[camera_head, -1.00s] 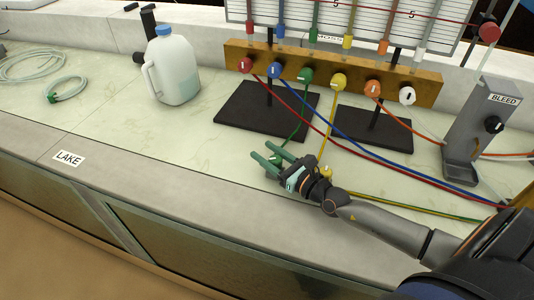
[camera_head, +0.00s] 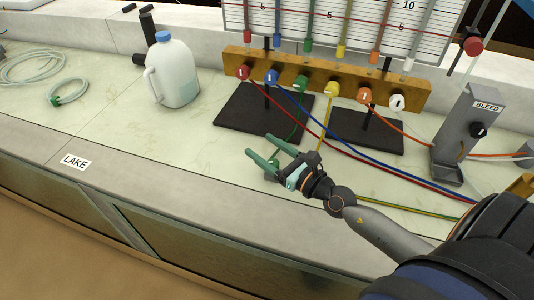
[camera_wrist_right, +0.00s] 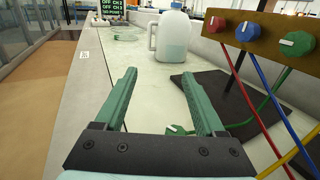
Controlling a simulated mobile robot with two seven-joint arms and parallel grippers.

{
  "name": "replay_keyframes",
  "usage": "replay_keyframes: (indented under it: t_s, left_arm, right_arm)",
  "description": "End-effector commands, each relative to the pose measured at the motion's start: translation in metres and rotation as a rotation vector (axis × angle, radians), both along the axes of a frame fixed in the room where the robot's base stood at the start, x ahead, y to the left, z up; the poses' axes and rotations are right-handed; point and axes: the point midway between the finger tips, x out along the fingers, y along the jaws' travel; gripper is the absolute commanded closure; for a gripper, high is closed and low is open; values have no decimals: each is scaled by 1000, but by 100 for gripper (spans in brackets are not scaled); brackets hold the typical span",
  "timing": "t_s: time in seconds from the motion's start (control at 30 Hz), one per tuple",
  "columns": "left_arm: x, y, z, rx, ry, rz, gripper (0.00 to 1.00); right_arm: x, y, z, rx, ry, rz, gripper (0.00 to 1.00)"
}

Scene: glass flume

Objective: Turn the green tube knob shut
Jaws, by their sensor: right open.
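A green round knob (camera_head: 302,84) with a white mark sits on the front of the wooden bar, between the blue and yellow knobs. It also shows at the right of the right wrist view (camera_wrist_right: 297,44). A green tube (camera_head: 299,128) drops from it to the counter. A second small green knob-like piece (camera_wrist_right: 177,130) with a pale mark lies low at the counter, partly hidden behind my right gripper; its edge shows in the head view (camera_head: 270,177). My right gripper (camera_head: 259,145) is open and empty above the counter, apart from the bar. My left gripper is out of view.
Red (camera_head: 242,73), blue (camera_head: 271,76), yellow (camera_head: 332,89), orange (camera_head: 364,95) and white (camera_head: 396,102) knobs share the bar. Tubes cross the counter to the right. A jug (camera_head: 175,75) stands at the left; the BLEED bracket (camera_head: 468,130) at the right.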

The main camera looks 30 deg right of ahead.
Motion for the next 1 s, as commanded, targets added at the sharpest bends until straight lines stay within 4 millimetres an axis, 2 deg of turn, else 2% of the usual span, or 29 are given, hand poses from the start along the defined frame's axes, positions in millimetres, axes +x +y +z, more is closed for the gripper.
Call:
replay_keyframes:
  t_s: [0.03,0.2,0.43,0.63,1.0]
  left_arm:
    - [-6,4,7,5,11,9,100]
    - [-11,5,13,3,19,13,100]
    - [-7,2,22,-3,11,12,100]
    - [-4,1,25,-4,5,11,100]
    - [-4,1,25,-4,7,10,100]
  right_arm:
    - [-9,4,14,5,3,-1,28]
    - [-41,22,25,5,3,-1,28]
    - [-72,39,39,3,2,-1,28]
    - [-82,44,44,0,1,0,28]
    - [-82,44,44,0,0,0,28]
